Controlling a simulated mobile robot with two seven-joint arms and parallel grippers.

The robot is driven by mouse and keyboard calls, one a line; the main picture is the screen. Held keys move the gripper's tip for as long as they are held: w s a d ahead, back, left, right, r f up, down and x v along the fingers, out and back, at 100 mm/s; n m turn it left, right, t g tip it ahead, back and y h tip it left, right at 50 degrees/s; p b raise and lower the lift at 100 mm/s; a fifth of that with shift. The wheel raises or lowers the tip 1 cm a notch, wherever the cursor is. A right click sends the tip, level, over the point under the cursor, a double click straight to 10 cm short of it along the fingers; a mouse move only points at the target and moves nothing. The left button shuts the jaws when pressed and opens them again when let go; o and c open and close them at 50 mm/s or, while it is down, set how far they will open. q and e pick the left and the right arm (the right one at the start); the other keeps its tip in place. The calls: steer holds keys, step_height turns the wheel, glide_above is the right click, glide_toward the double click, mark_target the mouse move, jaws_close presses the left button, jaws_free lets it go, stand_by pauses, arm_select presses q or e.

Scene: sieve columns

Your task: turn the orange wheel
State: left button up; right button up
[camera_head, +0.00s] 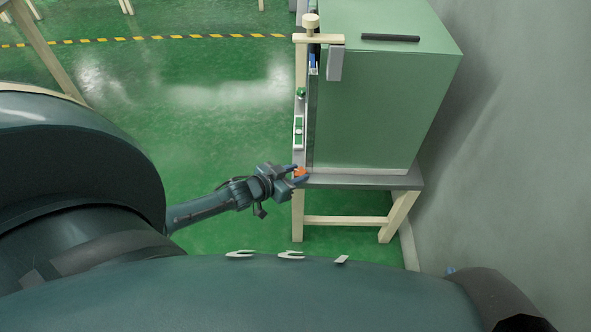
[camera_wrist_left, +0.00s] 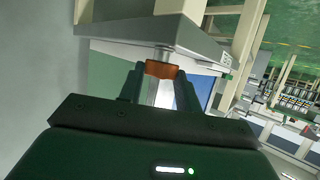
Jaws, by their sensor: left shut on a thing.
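The orange wheel (camera_head: 300,172) is a small knob low on the front panel of the green cabinet (camera_head: 365,105), seen edge-on in the head view. My left gripper (camera_head: 298,174) comes in from the left with its fingers shut on the wheel. In the left wrist view the orange wheel (camera_wrist_left: 161,69) sits between the two dark fingers of the gripper (camera_wrist_left: 160,80), with a short metal shaft behind it. The fingers hide the wheel's sides. My right gripper is in neither view.
The cabinet stands on a grey-topped bench (camera_head: 365,181) with pale legs. A green knob (camera_head: 301,93) and a white slotted plate (camera_head: 298,131) sit on the same front panel beyond the wheel. A grey wall (camera_head: 510,150) is close on the right. Green floor (camera_head: 190,130) is open on the left.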

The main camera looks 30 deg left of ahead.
arm_select(q)
steer(key=shift+w+r, duration=0.1)
steer(key=o, duration=1)
steer(key=p+v, duration=0.4)
steer(key=v, duration=0.9)
steer(key=shift+p, duration=0.4)
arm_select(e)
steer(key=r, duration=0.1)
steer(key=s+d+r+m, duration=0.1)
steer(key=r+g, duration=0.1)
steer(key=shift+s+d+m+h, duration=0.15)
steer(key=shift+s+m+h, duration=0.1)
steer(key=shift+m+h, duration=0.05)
